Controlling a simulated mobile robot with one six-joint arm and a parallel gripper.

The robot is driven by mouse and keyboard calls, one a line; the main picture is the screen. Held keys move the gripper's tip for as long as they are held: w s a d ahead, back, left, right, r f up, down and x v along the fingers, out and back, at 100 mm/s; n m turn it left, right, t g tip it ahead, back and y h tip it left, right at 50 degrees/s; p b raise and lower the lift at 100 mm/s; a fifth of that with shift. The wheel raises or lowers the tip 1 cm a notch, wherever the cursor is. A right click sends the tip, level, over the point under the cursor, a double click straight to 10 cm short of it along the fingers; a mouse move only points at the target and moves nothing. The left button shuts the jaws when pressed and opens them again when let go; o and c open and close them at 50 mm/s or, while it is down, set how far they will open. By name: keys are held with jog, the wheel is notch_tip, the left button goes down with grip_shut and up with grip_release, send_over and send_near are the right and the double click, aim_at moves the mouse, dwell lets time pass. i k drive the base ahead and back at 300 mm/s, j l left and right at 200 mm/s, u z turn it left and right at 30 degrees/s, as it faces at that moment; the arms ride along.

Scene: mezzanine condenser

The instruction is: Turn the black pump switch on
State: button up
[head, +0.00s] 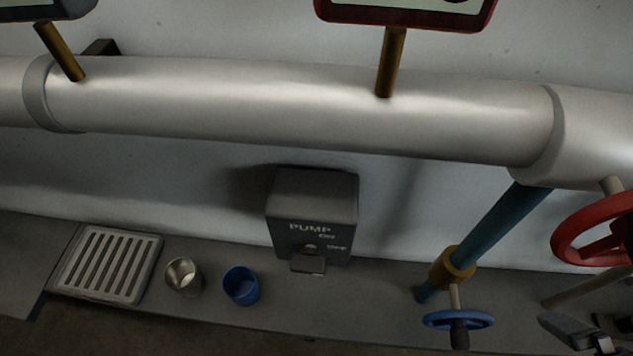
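A dark grey box marked PUMP (314,200) stands against the wall on the ledge, in the middle of the head view. Its front carries the labels "On" and, lower and to the right, "OFF". The black pump switch (308,264) sticks out low on this front, below a small pivot. Its handle lies below both labels; its exact setting is hard to tell. What looks like part of my gripper (584,334) shows at the lower right edge, dark and cut off by the frame. It is well to the right of the box, and its opening cannot be made out.
A metal cup (183,276) and a blue cup (241,286) stand left of the box, beside a slatted drain tray (110,264). A blue valve wheel (458,320) and a red wheel (598,228) are at right. A thick pipe (290,105) runs above.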

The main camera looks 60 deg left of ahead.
aim_at(310, 260)
jog(key=u, duration=0.45)
jog(key=j+u, duration=0.1)
jog(key=u, duration=0.75)
jog(key=j+u, duration=0.1)
jog(key=u, duration=0.75)
jog(key=k+j, duration=0.25)
jog(key=j, duration=0.3)
jog(key=k+j, duration=0.1)
jog(key=j, duration=0.3)
jog(key=k+j, duration=0.1)
jog(key=j, duration=0.3)
jog(key=k+j, duration=0.15)
jog(key=j, duration=0.25)
jog(key=i+z, duration=0.05)
